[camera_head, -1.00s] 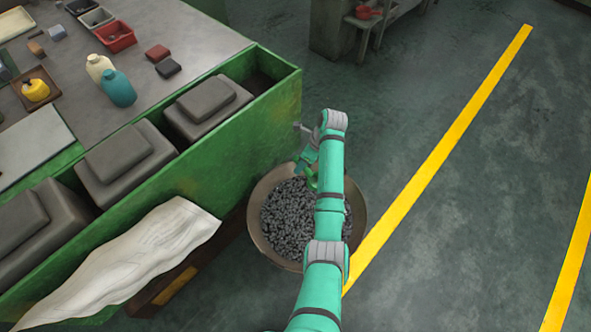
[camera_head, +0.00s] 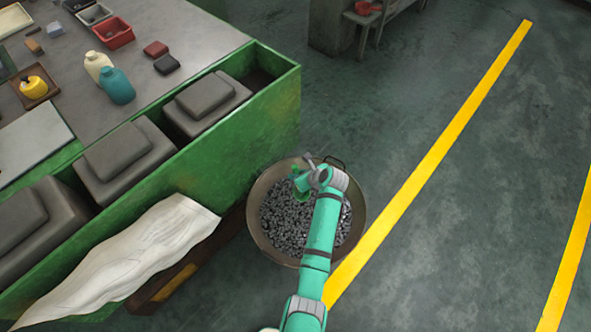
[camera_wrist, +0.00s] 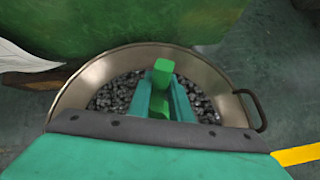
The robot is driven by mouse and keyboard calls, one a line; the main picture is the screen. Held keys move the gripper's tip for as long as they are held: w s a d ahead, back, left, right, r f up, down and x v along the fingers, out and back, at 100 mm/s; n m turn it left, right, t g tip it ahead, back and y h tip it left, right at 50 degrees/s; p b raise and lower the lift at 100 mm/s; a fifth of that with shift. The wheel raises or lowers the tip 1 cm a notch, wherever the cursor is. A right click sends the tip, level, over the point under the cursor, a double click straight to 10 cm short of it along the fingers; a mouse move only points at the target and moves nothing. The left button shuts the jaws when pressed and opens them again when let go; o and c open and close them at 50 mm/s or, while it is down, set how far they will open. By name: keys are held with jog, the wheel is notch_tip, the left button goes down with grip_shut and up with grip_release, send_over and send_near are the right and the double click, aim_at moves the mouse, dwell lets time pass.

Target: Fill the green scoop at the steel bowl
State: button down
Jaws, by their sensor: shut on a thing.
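The steel bowl (camera_head: 276,238) stands on the floor beside the green bench and holds many small dark grey metal pieces (camera_head: 290,222). Its rim (camera_wrist: 92,72) and a side handle also show in the wrist view. My gripper (camera_head: 303,180) is over the far part of the bowl. In the wrist view my gripper (camera_wrist: 161,100) is shut on the green scoop (camera_wrist: 162,73), whose handle end stands up between the fingers. The rest of the scoop is hidden beneath the gripper, so I cannot tell whether it touches the pieces or holds any.
The green bench (camera_head: 262,115) with grey lidded blocks (camera_head: 208,102) stands close on the bowl's left. A pale sheet (camera_head: 150,250) hangs over its front edge. Bottles and trays lie on the worktop. The floor to the right, with yellow lines (camera_head: 430,155), is clear.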

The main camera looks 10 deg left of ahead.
aim_at(301, 196)
jog(key=f, duration=0.1)
jog(key=f+t+y, duration=0.1)
jog(key=s+f+t, duration=0.1)
jog(key=shift+d+f+y, duration=0.25)
jog(key=shift+d+y, duration=0.05)
jog(key=shift+d, duration=0.05)
jog(key=f, duration=0.3)
jog(key=s+f, duration=0.1)
jog(key=shift+d+f, duration=0.3)
jog(key=shift+f, duration=0.1)
jog(key=shift+s+d+f, duration=0.1)
jog(key=shift+s+f, duration=0.1)
jog(key=shift+f, duration=0.1)
jog(key=shift+s+d, duration=0.3)
jog(key=shift+s, duration=0.2)
jog(key=shift+s+d, duration=0.3)
jog(key=shift+s, duration=0.2)
jog(key=shift+w+a+f+g+h, duration=0.15)
jog(key=shift+w+a+g+h, duration=0.1)
jog(key=shift+w+g+h, duration=0.2)
jog(key=shift+w+a+r+m+g+h, duration=0.1)
jog(key=shift+w+a+r+g+h, duration=0.5)
jog(key=shift+r, duration=1.3)
jog(key=shift+w+a+r+m+g+h, duration=0.15)
jog(key=shift+w+r+g+h, duration=0.45)
jog(key=shift+r+g, duration=1.05)
jog(key=shift+w+a+r+m+g+h, duration=0.1)
jog(key=shift+w+a+r+g+h, duration=0.4)
jog(key=shift+r, duration=1.7)
